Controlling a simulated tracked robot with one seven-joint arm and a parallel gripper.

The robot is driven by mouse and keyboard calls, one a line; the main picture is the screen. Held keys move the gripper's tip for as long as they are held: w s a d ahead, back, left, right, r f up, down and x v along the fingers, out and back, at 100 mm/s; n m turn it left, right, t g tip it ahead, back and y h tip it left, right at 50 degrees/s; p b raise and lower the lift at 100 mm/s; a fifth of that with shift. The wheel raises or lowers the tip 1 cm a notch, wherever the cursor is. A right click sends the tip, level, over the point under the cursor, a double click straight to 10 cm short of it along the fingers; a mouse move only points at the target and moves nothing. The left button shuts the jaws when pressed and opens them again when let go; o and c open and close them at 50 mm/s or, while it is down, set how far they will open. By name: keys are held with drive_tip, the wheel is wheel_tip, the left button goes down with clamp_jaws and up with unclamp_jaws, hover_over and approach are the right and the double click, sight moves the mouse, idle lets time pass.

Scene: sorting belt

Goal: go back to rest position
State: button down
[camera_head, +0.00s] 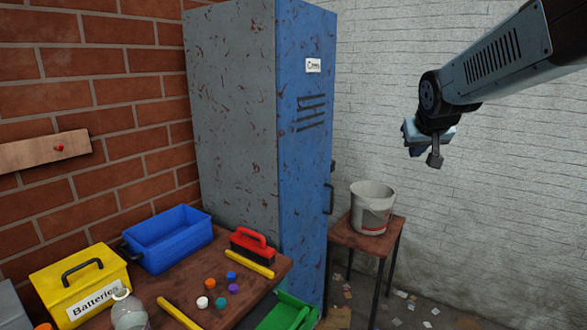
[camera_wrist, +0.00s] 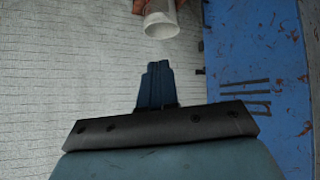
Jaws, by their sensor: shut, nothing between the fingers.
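My gripper (camera_head: 434,158) hangs at the end of my arm at the upper right of the head view, in the air before the white brick wall. It is clear of the table and the stool. In the wrist view my gripper (camera_wrist: 157,68) shows its two dark fingers pressed together, with nothing between them.
A blue locker (camera_head: 306,150) stands in the corner. A white bucket (camera_head: 371,205) sits on a wooden stool (camera_head: 342,236). The table (camera_head: 190,283) carries a blue bin (camera_head: 170,245), a yellow Batteries box (camera_head: 70,280), a red-handled brush (camera_head: 252,243) and several caps.

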drive_tip(key=s+a+f+g, duration=0.1)
drive_tip(key=s+f, duration=0.1)
drive_tip(key=s, duration=0.6)
drive_tip(key=s+a+f+g+y, duration=0.1)
drive_tip(key=s+a+f, duration=0.1)
drive_tip(key=s, duration=0.5)
drive_tip(key=s+a+f+g, duration=0.1)
drive_tip(key=s+a+f, duration=0.1)
drive_tip(key=s, duration=0.6)
drive_tip(key=shift+s+a+y, duration=0.25)
drive_tip(key=shift+s+y, duration=0.05)
drive_tip(key=shift+y, duration=0.1)
drive_tip(key=shift+f, duration=0.1)
